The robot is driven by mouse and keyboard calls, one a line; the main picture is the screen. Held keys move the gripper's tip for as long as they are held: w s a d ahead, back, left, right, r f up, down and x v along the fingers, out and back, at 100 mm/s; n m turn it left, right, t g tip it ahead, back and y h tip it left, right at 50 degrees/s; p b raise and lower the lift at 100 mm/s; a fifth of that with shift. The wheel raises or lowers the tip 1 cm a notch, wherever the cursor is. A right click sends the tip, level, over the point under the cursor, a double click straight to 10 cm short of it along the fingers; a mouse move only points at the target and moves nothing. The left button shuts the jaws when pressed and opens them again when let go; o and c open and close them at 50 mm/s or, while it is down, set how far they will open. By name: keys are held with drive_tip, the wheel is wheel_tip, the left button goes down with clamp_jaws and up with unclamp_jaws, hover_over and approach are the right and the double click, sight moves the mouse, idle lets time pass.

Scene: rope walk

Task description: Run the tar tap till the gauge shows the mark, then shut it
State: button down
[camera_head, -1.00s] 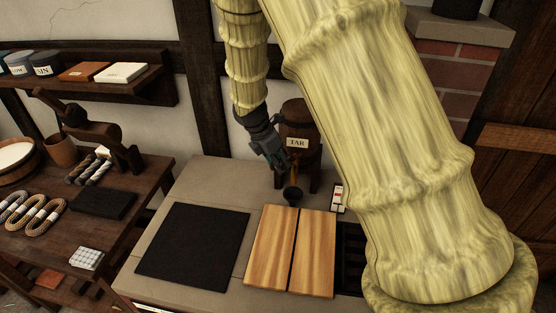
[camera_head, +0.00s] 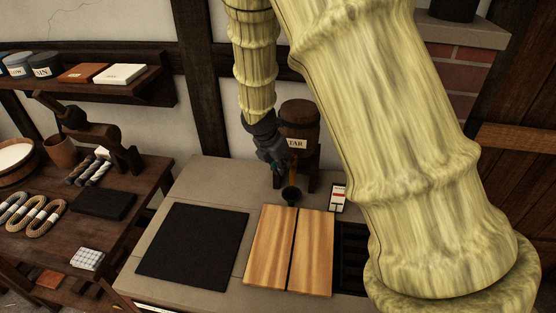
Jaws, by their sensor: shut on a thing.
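The dark wooden tar cask (camera_head: 300,113) stands against the back wall, its white TAR label (camera_head: 298,143) partly covered by my gripper. My gripper (camera_head: 280,164) is at the left front of the cask, shut on the tar tap, which it largely hides. A thin brown streak (camera_head: 293,166) shows below the label; I cannot tell if it is running tar or part of the tap. A small black pot (camera_head: 291,194) stands below it. The gauge (camera_head: 339,197), a small white card with red marks, stands right of the pot; its level is too small to read.
Two wooden boards (camera_head: 270,245) and a black mat (camera_head: 192,245) lie on the grey bench in front. A dark grated tray (camera_head: 352,255) is right of the boards, partly behind my arm. A side table (camera_head: 125,205) with rope coils stands left.

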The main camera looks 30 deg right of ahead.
drive_tip(key=shift+s+d+n+t+p, duration=0.15)
drive_tip(key=shift+s+d+n+t, duration=0.2)
drive_tip(key=shift+n, duration=0.4)
drive_tip(key=shift+s+d+n+t+p, duration=0.2)
drive_tip(key=shift+s+n, duration=0.25)
drive_tip(key=shift+n, duration=0.3)
drive_tip(key=shift+y, duration=0.3)
drive_tip(key=c, duration=1.4)
unclamp_jaws()
drive_tip(key=shift+a+r, duration=0.1)
drive_tip(key=shift+v, duration=5.85)
